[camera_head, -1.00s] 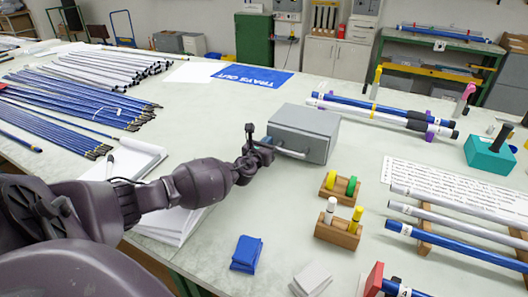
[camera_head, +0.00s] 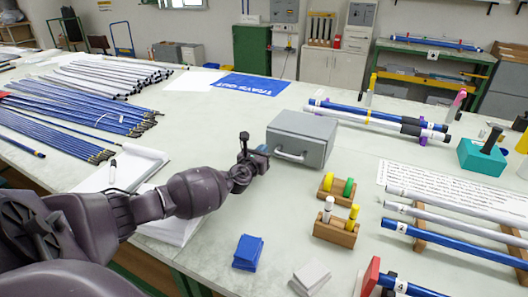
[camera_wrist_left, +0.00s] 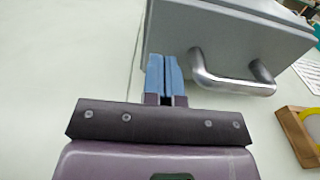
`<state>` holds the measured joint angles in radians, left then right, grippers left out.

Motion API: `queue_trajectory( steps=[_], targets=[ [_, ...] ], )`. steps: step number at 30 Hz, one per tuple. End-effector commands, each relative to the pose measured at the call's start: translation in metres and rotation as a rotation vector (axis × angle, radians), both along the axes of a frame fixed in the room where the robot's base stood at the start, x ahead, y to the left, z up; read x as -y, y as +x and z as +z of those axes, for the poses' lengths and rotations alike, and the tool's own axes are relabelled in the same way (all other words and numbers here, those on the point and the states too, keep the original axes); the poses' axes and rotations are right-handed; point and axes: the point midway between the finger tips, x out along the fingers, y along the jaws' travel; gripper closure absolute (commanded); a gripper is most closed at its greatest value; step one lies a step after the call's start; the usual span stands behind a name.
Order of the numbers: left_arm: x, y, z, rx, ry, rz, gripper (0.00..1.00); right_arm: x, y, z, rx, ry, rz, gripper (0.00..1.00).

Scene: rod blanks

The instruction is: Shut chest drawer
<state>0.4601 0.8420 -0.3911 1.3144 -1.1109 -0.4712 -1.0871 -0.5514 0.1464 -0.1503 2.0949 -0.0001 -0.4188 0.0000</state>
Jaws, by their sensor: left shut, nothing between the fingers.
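The grey metal chest (camera_head: 316,124) stands on the table at the middle of the head view. Its drawer front (camera_head: 284,143) carries a silver bar handle (camera_head: 290,157) and looks flush or nearly flush with the body. My left gripper (camera_head: 264,151) is shut and empty, just left of the handle. In the left wrist view its blue fingers (camera_wrist_left: 165,75) are together by the lower left of the drawer front (camera_wrist_left: 210,40), beside the left end of the handle (camera_wrist_left: 230,83). I cannot tell whether they touch it. My right gripper is out of view.
Wooden blocks with coloured pegs (camera_head: 336,231) stand in front and to the right of the chest. An open notebook (camera_head: 128,166) lies left, partly behind my arm. Blue rods (camera_head: 80,115) lie farther left. Bare table (camera_head: 215,115) lies left of the chest.

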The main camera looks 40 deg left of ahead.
Motion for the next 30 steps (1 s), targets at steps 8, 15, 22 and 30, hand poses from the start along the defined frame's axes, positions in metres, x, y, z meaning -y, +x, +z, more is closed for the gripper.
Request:
queue_trajectory(
  steps=[8,15,22,30],
  targets=[
    [0.007,-0.037,0.002,0.0,0.0,-0.002,1.0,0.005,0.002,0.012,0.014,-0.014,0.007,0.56],
    [0.017,-0.074,0.0,-0.002,0.0,-0.003,1.0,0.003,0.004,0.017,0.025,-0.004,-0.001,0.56],
    [0.022,-0.095,-0.002,-0.003,0.0,-0.003,1.0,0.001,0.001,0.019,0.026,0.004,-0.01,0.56],
    [0.023,-0.099,-0.003,-0.003,0.0,-0.003,1.0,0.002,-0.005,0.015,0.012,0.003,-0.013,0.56]
  ],
)
